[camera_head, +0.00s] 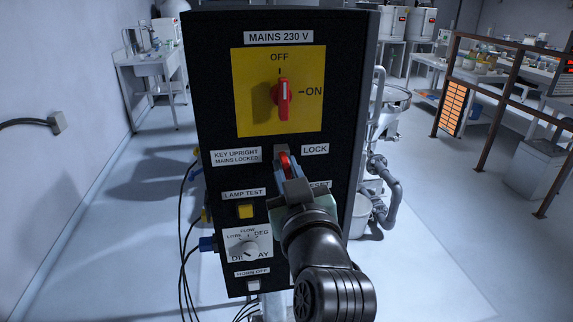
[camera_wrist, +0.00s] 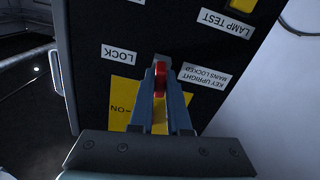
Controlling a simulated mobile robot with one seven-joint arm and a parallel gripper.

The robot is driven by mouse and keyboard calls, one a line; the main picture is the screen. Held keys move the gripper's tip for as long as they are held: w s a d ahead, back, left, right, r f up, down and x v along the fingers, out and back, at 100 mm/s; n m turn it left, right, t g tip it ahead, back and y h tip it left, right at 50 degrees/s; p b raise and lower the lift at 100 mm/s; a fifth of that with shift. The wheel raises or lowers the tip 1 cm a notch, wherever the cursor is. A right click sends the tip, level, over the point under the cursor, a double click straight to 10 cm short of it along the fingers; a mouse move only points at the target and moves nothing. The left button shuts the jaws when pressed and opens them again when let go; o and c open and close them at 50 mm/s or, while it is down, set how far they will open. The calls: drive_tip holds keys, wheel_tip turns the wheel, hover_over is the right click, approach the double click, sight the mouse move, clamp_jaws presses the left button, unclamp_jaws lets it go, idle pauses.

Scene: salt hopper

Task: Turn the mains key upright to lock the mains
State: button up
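The red mains key (camera_head: 285,163) sits in a grey lock plate (camera_head: 281,149) on the black panel, between the "KEY UPRIGHT MAINS LOCKED" label (camera_head: 236,156) and the "LOCK" label (camera_head: 315,149). My gripper (camera_head: 288,168) reaches up to it from below. In the wrist view, the key (camera_wrist: 159,80) is between my two blue-grey fingers, which close in on both its sides. Fingers hide part of the key, and its exact angle is hard to tell. Above, the red mains switch handle (camera_head: 283,98) stands vertical on a yellow plate (camera_head: 252,80), towards "OFF".
My arm covers part of the reset label. Black cables run down the panel's left side. Pipes (camera_head: 386,190) stand to its right.

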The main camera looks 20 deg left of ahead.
drive_tip(key=o, duration=0.5)
drive_tip(key=b+v, duration=0.3)
drive_tip(key=v, duration=1)
drive_tip(key=s+d+r+m+t+h+p, duration=0.1)
drive_tip(key=d+r+m+t+h, duration=0.2)
drive_tip(key=r, duration=0.6)
drive_tip(key=s+d+r+m+t+h, duration=0.2)
drive_tip(key=d+r+m+t+h, duration=0.1)
drive_tip(key=r, duration=0.6)
drive_tip(key=s+d+r+m+t+h+p, duration=0.1)
drive_tip(key=d+r+t+h, duration=0.3)
drive_tip(key=r, duration=0.5)
drive_tip(key=shift+s+d+r+m+t+p, duration=0.15)
drive_tip(key=shift+d+m+t, duration=0.1)
drive_tip(key=shift+m+t, duration=0.3)
drive_tip(key=shift+s+d+r+m+t+p, duration=0.15)
drive_tip(key=shift+s+d+m+t, duration=0.15)
drive_tip(key=shift+t, duration=0.35)
